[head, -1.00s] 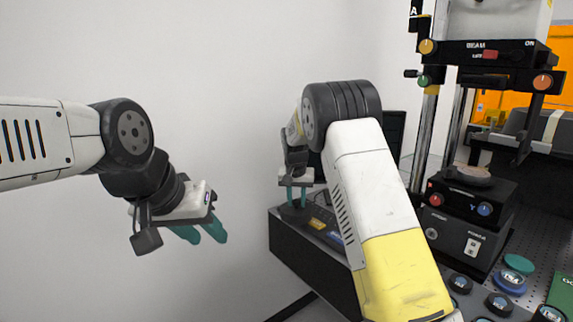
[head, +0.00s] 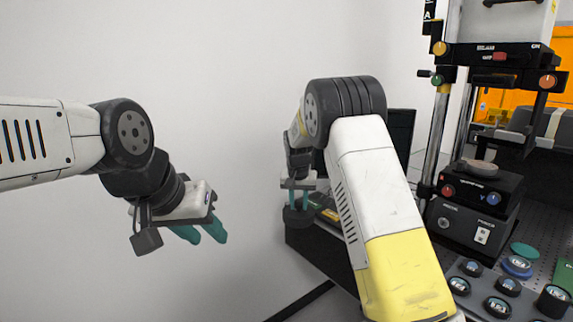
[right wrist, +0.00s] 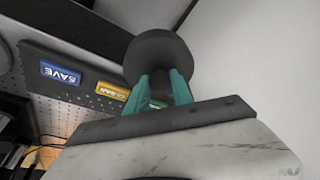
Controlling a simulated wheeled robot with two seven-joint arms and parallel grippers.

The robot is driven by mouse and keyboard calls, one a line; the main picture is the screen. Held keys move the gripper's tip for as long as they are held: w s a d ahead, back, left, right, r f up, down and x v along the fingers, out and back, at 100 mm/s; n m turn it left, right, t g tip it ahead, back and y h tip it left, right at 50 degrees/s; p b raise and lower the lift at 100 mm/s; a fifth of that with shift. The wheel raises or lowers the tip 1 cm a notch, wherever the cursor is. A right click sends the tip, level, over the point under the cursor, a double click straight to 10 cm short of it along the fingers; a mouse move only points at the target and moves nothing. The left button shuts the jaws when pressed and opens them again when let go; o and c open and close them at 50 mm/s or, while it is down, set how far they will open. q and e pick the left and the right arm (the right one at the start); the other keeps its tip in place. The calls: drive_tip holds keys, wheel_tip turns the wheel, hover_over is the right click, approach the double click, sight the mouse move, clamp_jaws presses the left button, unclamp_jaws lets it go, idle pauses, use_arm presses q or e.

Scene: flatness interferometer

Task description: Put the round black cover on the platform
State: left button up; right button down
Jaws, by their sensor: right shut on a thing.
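The round black cover (head: 298,217) hangs below my right gripper (head: 298,197), whose teal fingers are shut on it. In the right wrist view the cover (right wrist: 157,52) shows as a dark disc at the fingertips (right wrist: 163,88), partly hidden by them. The platform (head: 481,188) is a black block with red and blue knobs low on the instrument at the right. A round brownish-grey disc (head: 478,167) rests on top of it. My left gripper (head: 201,235) is open and empty at the left, far from both.
Several round black-rimmed pieces (head: 497,306) and a teal disc (head: 525,250) stand on the perforated bench at the lower right. The instrument's metal posts (head: 437,130) rise beside the platform. A panel with blue SAVE (right wrist: 61,74) and yellow (right wrist: 112,92) labels lies near the cover.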

drive_tip(key=shift+s+d+f, duration=0.15)
drive_tip(key=shift+s+f, duration=0.1)
drive_tip(key=shift+s, duration=0.4)
drive_tip(key=s+d+f, duration=0.5)
drive_tip(key=s, duration=0.5)
drive_tip(key=s+d+f+n, duration=0.1)
drive_tip(key=s+d+f, duration=0.4)
drive_tip(key=s, duration=0.5)
drive_tip(key=shift+s+d+f, duration=0.15)
drive_tip(key=shift+d+f, duration=0.15)
drive_tip(key=shift+d, duration=0.2)
drive_tip(key=shift+s, duration=0.1)
